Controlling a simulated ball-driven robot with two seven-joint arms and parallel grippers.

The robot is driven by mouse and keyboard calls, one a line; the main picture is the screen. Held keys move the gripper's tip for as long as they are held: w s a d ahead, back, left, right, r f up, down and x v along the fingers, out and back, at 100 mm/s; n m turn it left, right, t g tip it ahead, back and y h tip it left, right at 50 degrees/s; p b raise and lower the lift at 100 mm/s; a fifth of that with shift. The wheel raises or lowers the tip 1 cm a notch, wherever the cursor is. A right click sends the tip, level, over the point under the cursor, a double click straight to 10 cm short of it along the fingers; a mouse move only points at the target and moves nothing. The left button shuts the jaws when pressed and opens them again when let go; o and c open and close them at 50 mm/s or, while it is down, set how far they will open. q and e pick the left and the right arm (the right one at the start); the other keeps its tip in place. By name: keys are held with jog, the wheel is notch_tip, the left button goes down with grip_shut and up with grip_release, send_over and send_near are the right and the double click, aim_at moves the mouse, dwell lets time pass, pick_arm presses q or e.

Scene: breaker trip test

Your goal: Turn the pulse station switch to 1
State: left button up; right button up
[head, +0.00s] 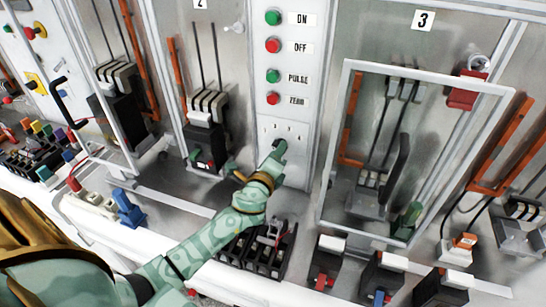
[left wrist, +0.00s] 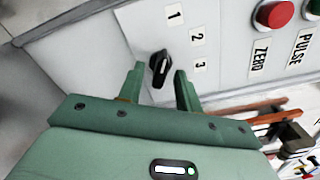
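The pulse station switch is a black knob (left wrist: 160,67) with a white line, on the light panel with labels 1 (left wrist: 173,15), 2 (left wrist: 197,38) and 3 (left wrist: 200,66). I cannot tell for sure which number the line points to. My left gripper (left wrist: 158,88) is open, with one green finger on each side of the knob. A small gap seems to show between the fingers and the knob. In the head view the left gripper (head: 274,159) reaches up to the knob (head: 280,145), partly covering it. My right gripper is not in view.
Above the switch, the panel carries ON, OFF, PULSE (head: 273,76) and ZERO (head: 272,98) buttons. A framed clear door (head: 330,150) of bay 3 stands right of the panel. Black breakers (head: 262,247) lie on the bench below my left forearm. Bay 2 is to the left.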

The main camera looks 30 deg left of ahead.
pick_arm(q)
jog(key=b+v, duration=0.1)
jog(key=v, duration=1.5)
jog(key=shift+b, duration=0.4)
jog(key=shift+s+d, duration=0.1)
jog(key=shift+d, duration=0.05)
